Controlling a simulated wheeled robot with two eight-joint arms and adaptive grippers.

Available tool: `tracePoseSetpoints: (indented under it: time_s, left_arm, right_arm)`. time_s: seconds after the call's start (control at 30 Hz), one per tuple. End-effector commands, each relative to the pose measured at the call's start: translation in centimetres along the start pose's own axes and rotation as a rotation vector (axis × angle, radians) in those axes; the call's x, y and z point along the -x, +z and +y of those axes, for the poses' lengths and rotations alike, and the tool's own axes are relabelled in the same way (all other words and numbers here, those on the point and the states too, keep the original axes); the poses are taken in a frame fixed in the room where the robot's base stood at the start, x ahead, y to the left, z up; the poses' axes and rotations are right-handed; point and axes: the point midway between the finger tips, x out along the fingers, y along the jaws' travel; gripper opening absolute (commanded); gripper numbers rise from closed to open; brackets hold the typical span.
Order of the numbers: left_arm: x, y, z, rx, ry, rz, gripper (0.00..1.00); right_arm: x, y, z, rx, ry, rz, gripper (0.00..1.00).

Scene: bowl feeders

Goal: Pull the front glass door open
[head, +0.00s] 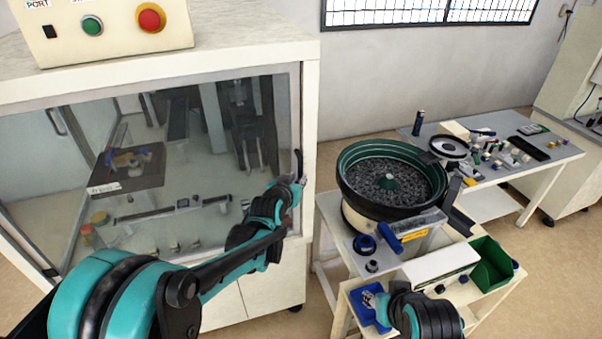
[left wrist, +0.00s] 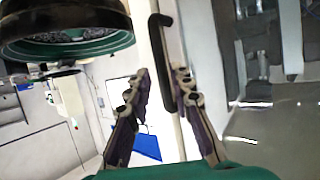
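The front glass door (head: 80,180) of the white cabinet is a large framed pane and looks shut. Its black handle (head: 299,165) is at the door's right edge. My left gripper (head: 291,188) is at that edge, by the handle. In the left wrist view, the left gripper (left wrist: 160,88) has its two fingers apart. The dark handle (left wrist: 162,45) reaches down between them, closer to the right finger; I cannot tell whether they touch.
A green-lined bowl feeder (head: 392,185) stands on a white stand right of the cabinet, with a green bin (head: 492,264) and a blue tray (head: 368,308) nearby. A control box (head: 110,28) sits on the cabinet. A cluttered table (head: 560,152) stands behind.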

Motion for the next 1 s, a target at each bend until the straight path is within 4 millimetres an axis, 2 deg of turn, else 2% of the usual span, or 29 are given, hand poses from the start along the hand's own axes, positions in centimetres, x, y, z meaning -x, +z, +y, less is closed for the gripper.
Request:
tracePoseSetpoints:
  time_s: [0.13,0.33,0.63,0.67,0.7,0.73,1.0]
  left_arm:
    - [-2.7,0.2,0.0,0.0,0.0,0.0,0.22]
    - [-4.6,0.1,0.0,0.0,0.0,0.0,0.22]
    - [-4.9,0.0,0.0,0.001,0.0,-0.001,0.22]
    - [-4.9,0.0,0.0,0.001,0.0,-0.001,0.17]
    - [-4.9,0.0,0.0,0.001,0.0,-0.001,0.06]
    - [-4.9,0.0,0.0,0.001,0.0,-0.001,0.0]
    - [-4.7,0.0,0.1,0.0,0.001,-0.001,0.0]
  right_arm:
    - [-0.7,0.5,0.0,0.0,0.0,0.0,0.4]
    - [-1.0,0.7,0.0,0.0,0.0,0.0,0.4]
    - [-0.9,0.7,0.0,0.0,0.0,0.0,0.4]
    - [-0.9,0.7,0.0,0.0,0.0,0.0,0.4]
    - [-0.9,0.7,0.0,0.0,0.0,0.0,0.4]
    - [-0.9,0.7,0.0,0.0,0.0,0.0,0.4]
    - [-0.9,0.6,0.0,0.0,0.0,0.0,0.4]
